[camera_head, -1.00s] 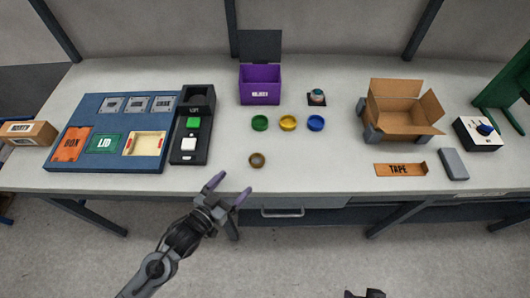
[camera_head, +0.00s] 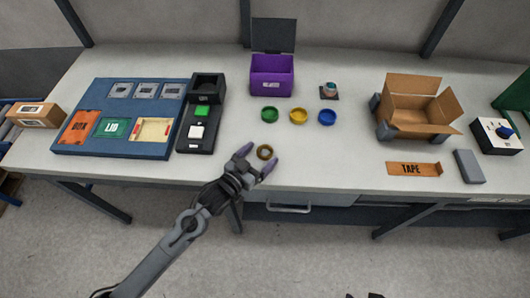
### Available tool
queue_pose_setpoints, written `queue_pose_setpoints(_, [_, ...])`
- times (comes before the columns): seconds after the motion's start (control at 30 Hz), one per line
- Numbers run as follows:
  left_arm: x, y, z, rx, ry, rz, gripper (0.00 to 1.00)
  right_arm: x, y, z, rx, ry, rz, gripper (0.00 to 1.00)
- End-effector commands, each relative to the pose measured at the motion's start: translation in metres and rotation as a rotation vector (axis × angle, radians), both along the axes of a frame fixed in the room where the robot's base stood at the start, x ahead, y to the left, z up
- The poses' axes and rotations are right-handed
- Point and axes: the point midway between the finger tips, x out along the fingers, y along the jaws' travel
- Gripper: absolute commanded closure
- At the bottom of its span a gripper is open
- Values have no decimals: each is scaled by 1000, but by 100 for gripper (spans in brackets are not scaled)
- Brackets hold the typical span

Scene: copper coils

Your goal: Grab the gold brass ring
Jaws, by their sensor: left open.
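A small gold-brown brass ring (camera_head: 265,152) lies on the white table near its front edge. My left gripper (camera_head: 257,157) is open, with its two purple-tipped fingers on either side of the ring in the picture. Whether the fingers touch the ring or hover above it, I cannot tell. A yellow round dish (camera_head: 299,116) sits farther back, between a green dish (camera_head: 269,114) and a blue dish (camera_head: 327,117). Only a small dark part at the bottom edge may belong to my right arm; its gripper is not visible.
A purple box (camera_head: 272,75) with an open lid stands at the back. A blue tray (camera_head: 88,146) and a black button unit (camera_head: 187,146) are at left.

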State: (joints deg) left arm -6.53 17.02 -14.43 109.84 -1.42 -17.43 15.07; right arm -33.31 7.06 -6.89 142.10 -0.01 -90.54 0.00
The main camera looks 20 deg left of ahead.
Motion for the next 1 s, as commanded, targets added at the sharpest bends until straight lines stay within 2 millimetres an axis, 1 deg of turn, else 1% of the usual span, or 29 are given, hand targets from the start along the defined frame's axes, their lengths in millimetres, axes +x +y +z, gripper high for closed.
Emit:
queue_pose_setpoints(0.1, [6,-2,-1,0,1,0,12,1,0,-1,0,-2,0,34])
queue_pose_setpoints(0.33, [7,-2,-1,1,1,0,12,1,0,-1,1,-2,-1,34])
queue_pose_setpoints(0.37, [7,-2,-1,1,1,0,15,1,0,-1,1,-2,-1,34])
queue_pose_setpoints(0.4, [7,-2,-1,1,1,0,21,1,0,-1,2,-2,-2,34])
queue_pose_setpoints(0.77, [6,-2,-1,1,1,0,76,1,1,-1,6,-2,-3,34])
queue_pose_setpoints(0.8, [7,-2,0,1,-1,0,78,1,1,-1,6,-2,-3,34])
queue_pose_setpoints(1.0, [7,-2,0,1,-1,0,78,1,1,-1,6,-1,-3,34])
